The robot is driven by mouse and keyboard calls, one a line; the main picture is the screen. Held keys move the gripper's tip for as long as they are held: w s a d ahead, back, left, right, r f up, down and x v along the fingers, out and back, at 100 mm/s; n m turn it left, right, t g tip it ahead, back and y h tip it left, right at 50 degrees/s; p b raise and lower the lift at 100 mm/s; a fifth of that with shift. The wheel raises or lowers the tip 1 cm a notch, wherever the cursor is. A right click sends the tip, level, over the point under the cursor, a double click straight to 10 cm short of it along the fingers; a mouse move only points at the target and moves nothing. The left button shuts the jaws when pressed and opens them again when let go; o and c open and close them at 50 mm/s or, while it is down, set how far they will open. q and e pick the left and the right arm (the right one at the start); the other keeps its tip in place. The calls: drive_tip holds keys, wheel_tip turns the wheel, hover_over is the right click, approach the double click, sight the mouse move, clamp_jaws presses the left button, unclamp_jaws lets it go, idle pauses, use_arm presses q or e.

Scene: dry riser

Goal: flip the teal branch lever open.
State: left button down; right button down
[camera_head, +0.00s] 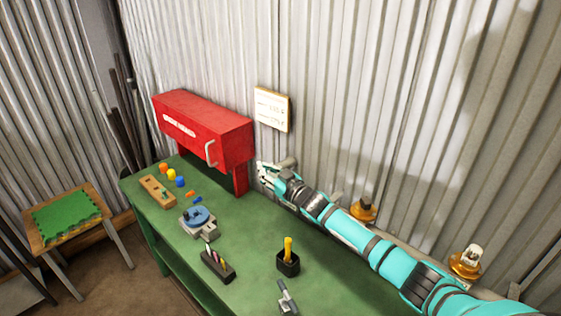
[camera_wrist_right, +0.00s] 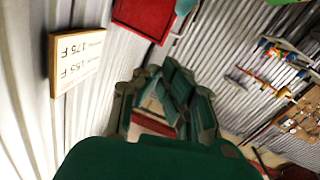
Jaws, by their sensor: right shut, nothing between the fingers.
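I cannot make out a teal branch lever for certain in either view. A red cabinet (camera_head: 205,135) with white lettering and a pale handle (camera_head: 211,152) on its front stands against the wall. Its inside is hidden. In the wrist view part of a red surface (camera_wrist_right: 145,18) shows at the top, with a small teal piece (camera_wrist_right: 185,7) at its edge that I cannot identify. My right gripper (camera_head: 262,172) is shut and empty, just right of the cabinet, close to the wall. Its fingers also show in the wrist view (camera_wrist_right: 170,90). My left gripper is out of view.
The green bench (camera_head: 240,283) carries a wooden block (camera_head: 157,192), a grey and blue device (camera_head: 198,219), a dark rack (camera_head: 218,266) and a black cup (camera_head: 288,263). A sign (camera_head: 272,109) hangs on the wall. Brass fittings (camera_head: 363,211) stand behind my right arm.

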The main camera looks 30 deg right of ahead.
drive_tip(key=s+d+r+b, duration=0.1)
drive_tip(key=s+r+b, duration=0.2)
drive_tip(key=s+r, duration=0.3)
drive_tip(key=shift+s+d, duration=0.15)
drive_tip(key=shift+s, duration=0.85)
